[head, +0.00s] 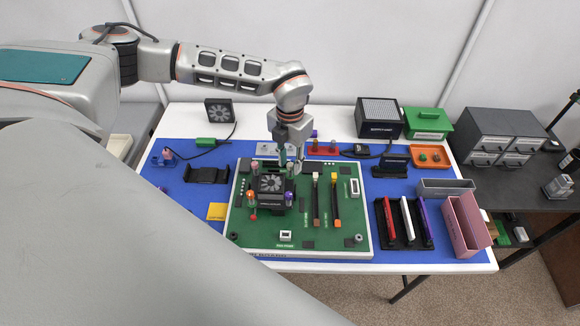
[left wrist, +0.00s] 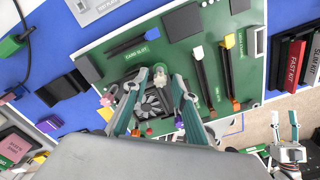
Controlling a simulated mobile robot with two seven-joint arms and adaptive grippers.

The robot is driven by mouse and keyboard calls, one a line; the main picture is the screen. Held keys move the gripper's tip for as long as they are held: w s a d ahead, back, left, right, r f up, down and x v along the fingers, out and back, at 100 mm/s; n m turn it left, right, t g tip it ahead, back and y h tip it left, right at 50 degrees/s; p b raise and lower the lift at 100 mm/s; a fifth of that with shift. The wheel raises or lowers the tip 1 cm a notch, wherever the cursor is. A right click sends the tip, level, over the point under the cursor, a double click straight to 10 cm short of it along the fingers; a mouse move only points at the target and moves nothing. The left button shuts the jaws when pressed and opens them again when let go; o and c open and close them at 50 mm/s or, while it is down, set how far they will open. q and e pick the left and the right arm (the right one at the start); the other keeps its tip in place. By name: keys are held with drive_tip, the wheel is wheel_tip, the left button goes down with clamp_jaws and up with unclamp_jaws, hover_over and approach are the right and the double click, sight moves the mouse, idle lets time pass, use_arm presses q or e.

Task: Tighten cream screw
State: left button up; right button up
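The cream screw (head: 290,168) stands at the far right corner of the black fan cooler (head: 270,187) on the green board (head: 300,238). It also shows in the left wrist view (left wrist: 160,73), beyond the fan. My left gripper (head: 290,160) points down over this corner. In the left wrist view its fingertips (left wrist: 159,75) are apart, one on each side of the cream screw; I cannot tell whether they touch it. My right gripper (left wrist: 284,122) shows at the lower right of the left wrist view, fingers apart and empty.
Other coloured screws are at the cooler's corners: pink (head: 254,167), orange (head: 251,195) and purple (head: 289,197). A black card tray (head: 404,236) and a pink bin (head: 468,225) are farther right on the blue mat.

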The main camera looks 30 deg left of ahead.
sight(290, 164)
use_arm(q)
drive_tip(key=shift+r, duration=3.05)
wheel_tip(290, 164, up, 12)
